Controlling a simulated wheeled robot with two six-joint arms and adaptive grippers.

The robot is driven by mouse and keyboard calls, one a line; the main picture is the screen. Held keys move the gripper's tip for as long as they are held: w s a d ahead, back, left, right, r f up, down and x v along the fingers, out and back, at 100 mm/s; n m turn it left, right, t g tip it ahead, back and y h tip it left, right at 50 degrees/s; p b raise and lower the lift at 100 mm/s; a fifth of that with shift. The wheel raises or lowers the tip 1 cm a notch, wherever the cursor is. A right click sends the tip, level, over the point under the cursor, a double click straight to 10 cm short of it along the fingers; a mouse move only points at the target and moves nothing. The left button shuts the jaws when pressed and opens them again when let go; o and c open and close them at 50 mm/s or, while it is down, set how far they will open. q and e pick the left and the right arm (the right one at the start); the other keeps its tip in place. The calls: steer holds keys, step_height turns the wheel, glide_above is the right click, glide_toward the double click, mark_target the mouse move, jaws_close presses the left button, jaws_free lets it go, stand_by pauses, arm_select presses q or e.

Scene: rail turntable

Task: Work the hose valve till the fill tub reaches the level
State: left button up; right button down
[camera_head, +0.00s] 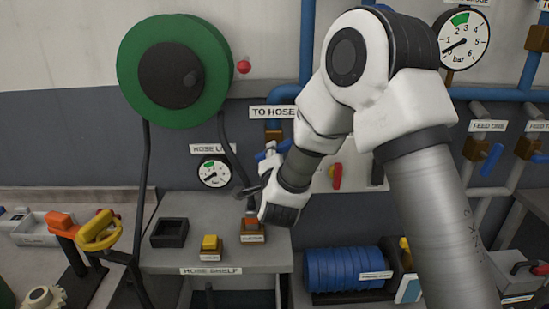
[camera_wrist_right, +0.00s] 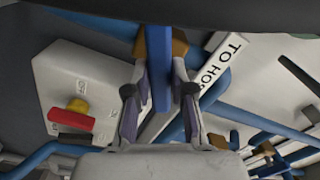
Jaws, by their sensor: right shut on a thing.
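The hose valve sits under the "TO HOSE" sign (camera_head: 273,112); its brown body (camera_head: 274,136) shows there. Its blue lever (camera_wrist_right: 160,70) runs between the fingers of my right gripper (camera_wrist_right: 158,92) in the right wrist view. My right gripper (camera_head: 269,160) is shut on this lever. In the head view the fingers and wrist hide part of the lever. I cannot make out the fill tub or its level. My left gripper is not in view.
A green hose reel (camera_head: 200,105) hangs on the wall, above left of a hose line gauge (camera_head: 214,172). A red-handled switch (camera_wrist_right: 72,120) sits beside the valve.

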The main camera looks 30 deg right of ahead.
steer(key=shift+r, duration=0.15)
steer(key=c, duration=1.1)
jaws_free()
steer(key=shift+o, duration=0.5)
steer(key=shift+w+d, duration=0.1)
steer(key=v, duration=1.2)
steer(key=shift+f, duration=0.25)
